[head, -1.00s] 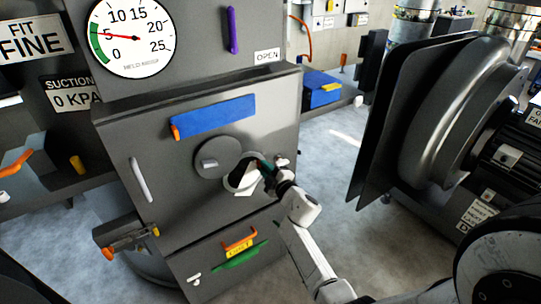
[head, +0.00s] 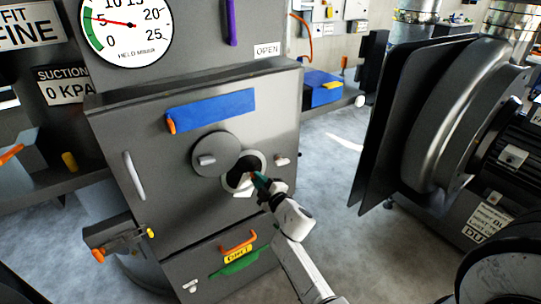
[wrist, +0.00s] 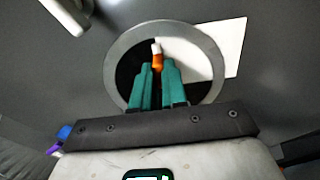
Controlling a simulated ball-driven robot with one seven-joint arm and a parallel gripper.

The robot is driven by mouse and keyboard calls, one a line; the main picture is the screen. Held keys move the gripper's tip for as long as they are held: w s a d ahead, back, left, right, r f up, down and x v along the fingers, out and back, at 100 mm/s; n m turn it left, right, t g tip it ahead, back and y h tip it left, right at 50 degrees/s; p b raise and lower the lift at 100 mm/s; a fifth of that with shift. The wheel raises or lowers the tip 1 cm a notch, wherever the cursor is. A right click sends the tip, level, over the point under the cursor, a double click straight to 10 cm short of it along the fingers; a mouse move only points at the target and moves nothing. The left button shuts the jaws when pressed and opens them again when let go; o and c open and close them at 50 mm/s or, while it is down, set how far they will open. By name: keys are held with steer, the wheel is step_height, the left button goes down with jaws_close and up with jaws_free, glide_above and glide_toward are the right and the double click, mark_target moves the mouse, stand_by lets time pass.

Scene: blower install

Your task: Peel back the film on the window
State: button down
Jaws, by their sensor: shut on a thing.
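The round window (head: 257,158) is a pale ring with a dark centre on the grey cabinet door. In the wrist view, the white film (wrist: 222,42) covers the right part of the window and sticks out past the ring at upper right; the left part shows dark. My gripper (head: 257,178) is in front of the window. In the wrist view, its teal fingers (wrist: 157,72) are shut on the film's orange tab (wrist: 157,56). A white piece of film (head: 243,189) shows low in the window in the head view. The fingers hide the window's lower middle.
A round grey cover with a knob (head: 208,159) sits left of the window. A blue bar (head: 212,110) is above, a white handle (head: 134,176) at left, a small white knob (head: 281,160) at right. A large blower (head: 450,110) stands at right, with open floor between.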

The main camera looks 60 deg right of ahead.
steer(key=shift+f, duration=0.15)
steer(key=shift+w+a+f+b, duration=0.2)
steer(key=shift+a+f+b, duration=0.15)
steer(key=shift+f+b, duration=0.5)
steer(key=shift+w+a+f+b, duration=0.2)
steer(key=shift+a+f+b, duration=0.3)
steer(key=shift+b, duration=0.5)
steer(key=shift+w+a+f+b, duration=0.25)
steer(key=shift+f+b, duration=0.5)
steer(key=shift+b, duration=0.2)
steer(key=shift+w+a+f+b, duration=0.2)
steer(key=shift+a+f+b, duration=0.15)
steer(key=shift+f+b, duration=0.5)
steer(key=shift+w+a+f+b, duration=0.25)
steer(key=shift+f+b, duration=0.3)
steer(key=shift+b, duration=0.55)
steer(key=shift+w+a+f+b, duration=0.15)
steer(key=shift+a+f+b, duration=0.25)
steer(key=shift+f+b, duration=0.45)
steer(key=c, duration=1)
jaws_free()
steer(key=shift+r, duration=0.2)
steer(key=v, duration=0.7)
steer(key=shift+a, duration=0.1)
